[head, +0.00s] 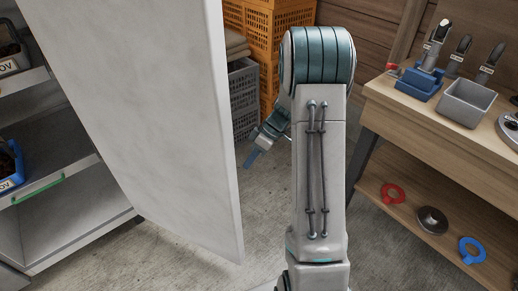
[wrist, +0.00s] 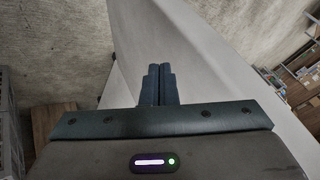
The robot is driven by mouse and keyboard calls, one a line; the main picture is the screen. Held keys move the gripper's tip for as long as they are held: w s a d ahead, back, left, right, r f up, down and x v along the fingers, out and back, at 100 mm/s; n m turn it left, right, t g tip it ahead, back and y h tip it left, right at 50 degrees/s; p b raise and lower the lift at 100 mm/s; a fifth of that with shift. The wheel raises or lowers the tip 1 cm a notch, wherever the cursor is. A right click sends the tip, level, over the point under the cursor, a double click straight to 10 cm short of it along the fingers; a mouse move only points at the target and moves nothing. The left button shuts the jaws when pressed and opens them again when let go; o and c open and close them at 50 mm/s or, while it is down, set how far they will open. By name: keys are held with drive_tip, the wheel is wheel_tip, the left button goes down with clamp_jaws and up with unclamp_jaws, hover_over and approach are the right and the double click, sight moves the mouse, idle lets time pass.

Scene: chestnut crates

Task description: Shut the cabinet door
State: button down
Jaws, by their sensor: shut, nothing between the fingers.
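The white cabinet door (head: 150,110) stands open in the head view, swung out from the cabinet (head: 70,235) on the left, whose shelves are exposed. In the wrist view the door (wrist: 200,60) rises as a pale panel just beyond the fingers. My gripper (head: 250,158) is to the right of the door's free edge in the head view, low down beside its outer face. Its two fingers (wrist: 157,84) are together and empty in the wrist view. I cannot tell whether the fingertips touch the door.
Grey crates (head: 243,95) and orange crates (head: 275,40) are stacked behind my arm. A wooden workbench (head: 450,125) with tools and a grey bin (head: 467,102) stands at the right. Bare concrete floor (head: 265,215) lies between door and bench.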

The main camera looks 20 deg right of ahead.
drive_tip(key=shift+s+a+f, duration=0.3)
drive_tip(key=shift+s+a, duration=0.4)
drive_tip(key=shift+a, duration=0.25)
drive_tip(key=shift+s+a+f, duration=0.25)
drive_tip(key=shift+s+a, duration=0.45)
drive_tip(key=shift+a, duration=0.25)
drive_tip(key=shift+a, duration=0.1)
